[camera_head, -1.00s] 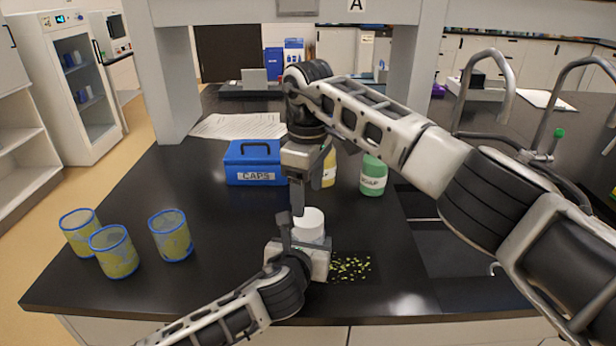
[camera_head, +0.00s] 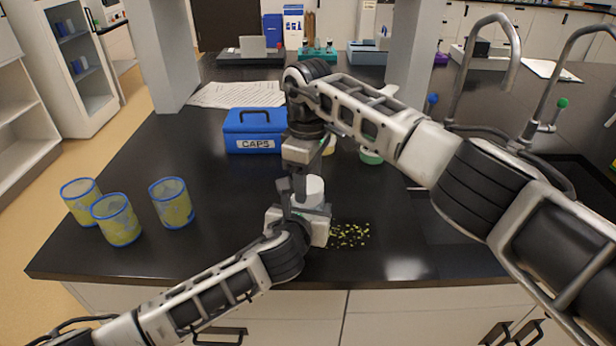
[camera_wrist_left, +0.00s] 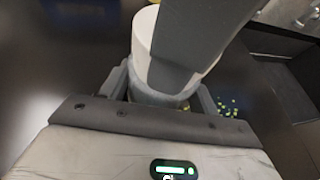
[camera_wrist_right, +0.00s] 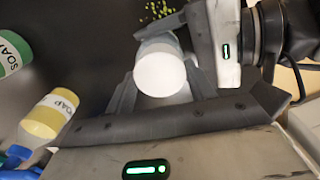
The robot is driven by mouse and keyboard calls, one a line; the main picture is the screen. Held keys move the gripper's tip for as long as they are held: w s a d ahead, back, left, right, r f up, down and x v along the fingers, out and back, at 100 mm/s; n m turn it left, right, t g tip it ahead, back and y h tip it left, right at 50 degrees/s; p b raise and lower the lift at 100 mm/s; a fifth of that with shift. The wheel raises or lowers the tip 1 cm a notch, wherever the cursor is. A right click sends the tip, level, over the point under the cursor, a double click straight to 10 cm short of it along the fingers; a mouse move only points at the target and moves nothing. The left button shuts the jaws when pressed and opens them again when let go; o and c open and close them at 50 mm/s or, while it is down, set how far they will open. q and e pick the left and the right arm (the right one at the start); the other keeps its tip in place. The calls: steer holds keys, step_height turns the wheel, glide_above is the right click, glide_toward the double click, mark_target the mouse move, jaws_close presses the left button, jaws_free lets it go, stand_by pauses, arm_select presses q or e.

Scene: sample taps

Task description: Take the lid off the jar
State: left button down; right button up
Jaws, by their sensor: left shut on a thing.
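The jar stands on the black counter, and its white lid (camera_head: 314,187) is on top. The lid also shows in the right wrist view (camera_wrist_right: 160,73). My left gripper (camera_head: 300,212) is shut on the jar's body, low down; in the left wrist view the jar (camera_wrist_left: 150,97) is between its fingers. My right gripper (camera_head: 298,192) points down at the jar from above. In the right wrist view its fingers are spread on either side of the lid. One finger hides part of the lid in the left wrist view. Most of the jar's body is hidden in the head view.
A blue CAPS box (camera_head: 254,131) stands behind the jar. Yellow (camera_wrist_right: 47,115) and green (camera_wrist_right: 8,52) soap bottles stand nearby. Yellow-green bits (camera_head: 350,235) lie right of the jar. A sink and taps (camera_head: 490,60) are at the right.

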steer(key=n, duration=0.5)
steer(key=shift+n, duration=0.3)
steer(key=n, duration=0.7)
steer(key=shift+r+n, duration=0.1)
steer(key=shift+n, duration=0.2)
steer(key=n, duration=0.7)
steer(key=shift+n, duration=0.3)
steer(key=n, duration=2)
steer(key=shift+r, duration=0.1)
steer(key=n, duration=0.7)
steer(key=shift+n, duration=0.3)
steer(key=n, duration=0.5)
steer(key=shift+n, duration=0.3)
